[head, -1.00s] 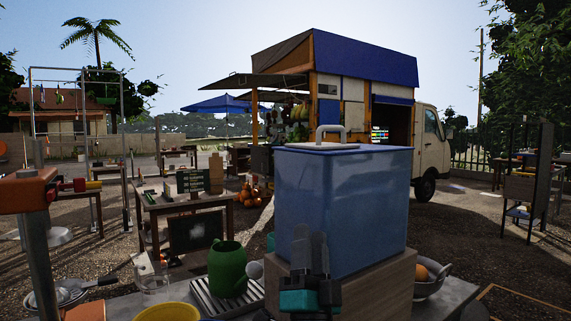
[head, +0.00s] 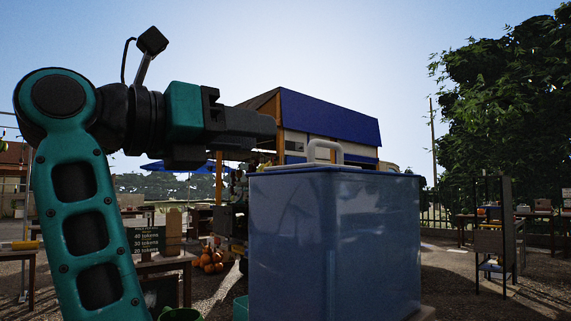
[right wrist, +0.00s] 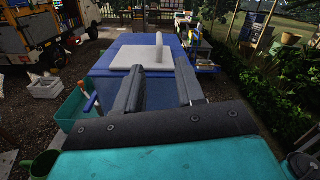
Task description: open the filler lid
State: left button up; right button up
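The blue tank (head: 335,235) stands right of centre in the head view. Its pale filler lid (right wrist: 132,58) lies flat and shut on the blue top in the right wrist view. An upright pale handle (right wrist: 158,50) rises from it, and this handle also shows in the head view (head: 325,150). My right gripper (head: 272,125) comes in from the left, above the tank's left top edge and apart from the handle. In the right wrist view its two dark fingers (right wrist: 162,88) are spread, empty, and point toward the lid. My left gripper is not in view.
A green watering can (right wrist: 42,165) and a teal bin (right wrist: 72,112) sit low beside the tank. The truck (head: 330,115) stands behind it. A dark shelf (head: 492,240) is at the right. The air above the tank is free.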

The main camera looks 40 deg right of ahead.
aim_at(315, 142)
jog(key=d, duration=0.7)
jog(key=d+b, duration=0.1)
jog(key=d, duration=0.3)
jog(key=shift+w+d+r, duration=0.1)
jog(key=shift+w+d, duration=0.15)
jog(key=shift+w, duration=0.1)
jog(key=shift+d, duration=0.45)
jog(key=shift+w, duration=0.1)
jog(key=c, duration=0.7)
grip_shut()
